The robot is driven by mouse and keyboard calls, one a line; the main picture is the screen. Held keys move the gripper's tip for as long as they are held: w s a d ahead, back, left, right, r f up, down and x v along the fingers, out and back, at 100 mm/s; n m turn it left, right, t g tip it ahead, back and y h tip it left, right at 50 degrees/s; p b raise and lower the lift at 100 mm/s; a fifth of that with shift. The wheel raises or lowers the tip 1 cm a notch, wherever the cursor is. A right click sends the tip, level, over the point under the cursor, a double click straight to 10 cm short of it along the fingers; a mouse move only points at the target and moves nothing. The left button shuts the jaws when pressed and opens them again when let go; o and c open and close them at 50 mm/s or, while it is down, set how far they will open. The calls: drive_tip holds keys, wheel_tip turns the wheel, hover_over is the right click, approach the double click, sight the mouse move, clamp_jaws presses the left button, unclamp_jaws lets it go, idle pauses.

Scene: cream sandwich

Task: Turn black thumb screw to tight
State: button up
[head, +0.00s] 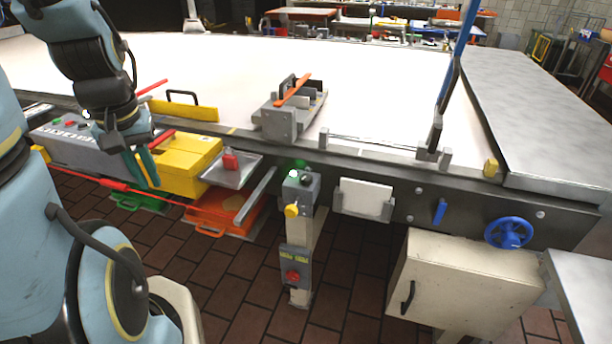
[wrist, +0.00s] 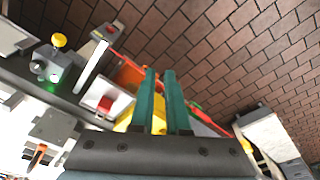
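No black thumb screw can be singled out for certain. A small black knob (head: 306,180) shows on the grey control box (head: 298,192) at the table's front edge, beside a green light; I cannot tell if it is the screw. The clamp-like fixture (head: 283,122) on the table has dark parts and an orange bar (head: 292,90); any screw there is too small to make out. My gripper (head: 146,170) points down at the left, well left of both. In the wrist view its two teal fingers (wrist: 159,72) stand slightly apart, with nothing between them.
A yellow box (head: 186,166), a grey tray (head: 240,176) with a red object (head: 230,160), and an orange case (head: 225,212) are near my gripper. A blue handwheel (head: 508,233) and a cream cabinet (head: 462,280) are at the right. The white tabletop (head: 370,75) is mostly clear.

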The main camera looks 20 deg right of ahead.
sight(306, 176)
drive_tip(key=shift+o, duration=1.4)
drive_tip(key=w+d+f+b, duration=0.1)
drive_tip(key=w+d+b, duration=0.1)
drive_tip(key=w+d, duration=0.3)
drive_tip(key=shift+d+f, duration=0.35)
drive_tip(key=shift+d, duration=0.6)
drive_tip(key=o, duration=0.3)
drive_tip(key=w+d+f+b, duration=0.1)
drive_tip(key=d, duration=0.5)
drive_tip(key=w+d+g+b, duration=0.1)
drive_tip(key=w+d+b, duration=0.1)
drive_tip(key=d, duration=0.4)
drive_tip(key=shift+w+f+m, duration=0.3)
drive_tip(key=shift+f+m, duration=0.05)
drive_tip(key=shift+m, duration=0.05)
drive_tip(key=o, duration=0.3)
drive_tip(key=shift+g, duration=0.3)
drive_tip(key=d+b, duration=0.1)
drive_tip(key=d, duration=0.4)
drive_tip(key=s+d+f, duration=0.1)
drive_tip(key=d, duration=0.4)
drive_tip(key=d+b, duration=0.1)
drive_tip(key=d, duration=0.5)
drive_tip(key=shift+s+f+b, duration=0.15)
drive_tip(key=shift+f+b, duration=0.05)
drive_tip(key=shift+b, duration=0.15)
wheel_tip(306, 176, down, 10)
drive_tip(key=shift+f+p, duration=0.25)
drive_tip(key=shift+p, duration=0.95)
clamp_jaws()
